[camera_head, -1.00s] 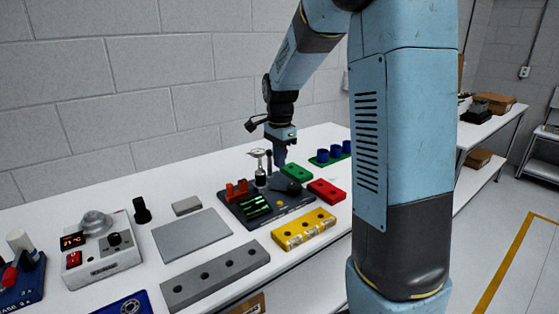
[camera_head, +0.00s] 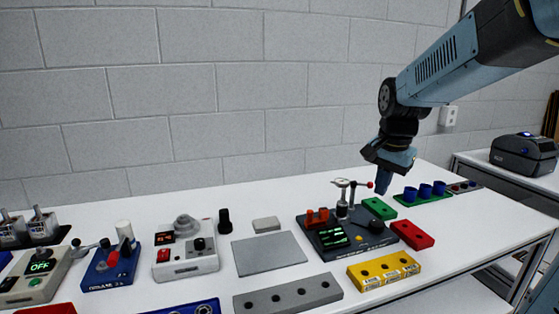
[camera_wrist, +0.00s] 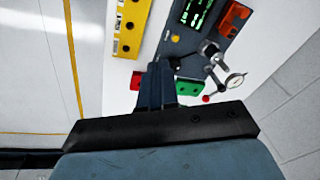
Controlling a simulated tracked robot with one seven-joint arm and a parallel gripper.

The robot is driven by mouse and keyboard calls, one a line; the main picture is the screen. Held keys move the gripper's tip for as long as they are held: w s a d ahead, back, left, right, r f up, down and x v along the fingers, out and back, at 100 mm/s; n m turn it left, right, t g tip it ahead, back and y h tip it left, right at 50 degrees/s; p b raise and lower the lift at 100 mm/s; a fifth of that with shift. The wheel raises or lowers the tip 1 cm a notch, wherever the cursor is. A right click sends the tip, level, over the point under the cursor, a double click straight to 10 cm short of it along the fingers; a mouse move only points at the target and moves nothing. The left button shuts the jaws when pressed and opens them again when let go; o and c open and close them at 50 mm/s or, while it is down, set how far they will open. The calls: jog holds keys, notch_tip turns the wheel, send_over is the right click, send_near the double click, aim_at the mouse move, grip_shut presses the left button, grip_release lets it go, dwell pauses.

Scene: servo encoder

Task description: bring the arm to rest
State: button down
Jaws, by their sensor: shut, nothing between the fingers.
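My gripper (camera_head: 382,186) hangs at the end of my blue arm, fingers pointing down, above the right part of the white table (camera_head: 200,290). Its fingers are together and empty. In the wrist view my gripper (camera_wrist: 158,82) shows its fingers shut, over the table beside the dark test station. The dark station (camera_head: 362,238) with a green-lit screen, red block and dial gauge stands just left of and below my gripper. It also shows at the top of the wrist view (camera_wrist: 182,40).
Near my gripper lie a green block (camera_head: 379,208), a red block (camera_head: 412,235), a yellow block (camera_head: 383,270) and a green rack with blue cups (camera_head: 424,192). A grey plate (camera_head: 268,252) and control boxes (camera_head: 187,258) stand left. A printer (camera_head: 524,153) stands on another table.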

jog(key=s+r+n+t, duration=0.2)
jog(key=s+n, duration=0.6)
jog(key=s, duration=0.9)
jog(key=shift+a+r+n+t, duration=0.2)
jog(key=shift+a+n+t, duration=0.2)
jog(key=shift+t, duration=0.2)
jog(key=shift+d, duration=0.1)
